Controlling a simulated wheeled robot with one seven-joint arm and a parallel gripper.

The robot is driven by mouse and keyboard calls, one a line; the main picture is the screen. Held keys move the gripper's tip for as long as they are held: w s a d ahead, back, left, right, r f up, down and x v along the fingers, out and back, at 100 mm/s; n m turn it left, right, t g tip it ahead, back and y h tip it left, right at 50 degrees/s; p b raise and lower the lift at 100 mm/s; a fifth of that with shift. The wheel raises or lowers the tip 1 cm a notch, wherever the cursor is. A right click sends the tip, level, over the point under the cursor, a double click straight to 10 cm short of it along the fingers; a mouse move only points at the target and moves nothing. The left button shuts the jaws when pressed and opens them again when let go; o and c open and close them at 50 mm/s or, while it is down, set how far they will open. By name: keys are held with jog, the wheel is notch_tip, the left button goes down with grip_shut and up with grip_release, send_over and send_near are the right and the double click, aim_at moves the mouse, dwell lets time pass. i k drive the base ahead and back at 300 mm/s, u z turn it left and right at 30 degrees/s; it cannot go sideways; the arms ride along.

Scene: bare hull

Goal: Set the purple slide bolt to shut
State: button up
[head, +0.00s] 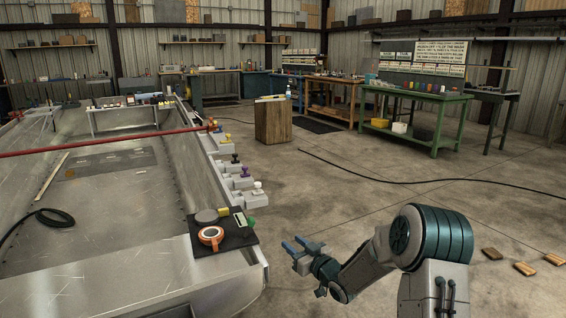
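A row of slide bolts with coloured knobs runs along the hull's right edge in the head view. The purple slide bolt (245,172) appears to be the one just behind the white-knobbed bolt (258,187). It is small here, and I cannot tell whether its bolt is open or shut. My gripper (293,244) is to the right of the hull, nearer the camera than the purple bolt and well apart from it. Its two blue fingers are spread and nothing shows between them.
The hull (110,245) fills the left side. A dark mat (232,241) on its near corner bears an orange-and-white roll (211,235) and a green item (245,220). A wooden block (273,121) stands farther back. Bare floor lies right of the bolts; wood pieces (525,268) lie far right.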

aim_at(245, 168)
jog(key=z, duration=0.4)
jog(key=i, duration=1.15)
jog(key=u, duration=0.45)
jog(key=i, duration=0.9)
jog(key=u, duration=0.45)
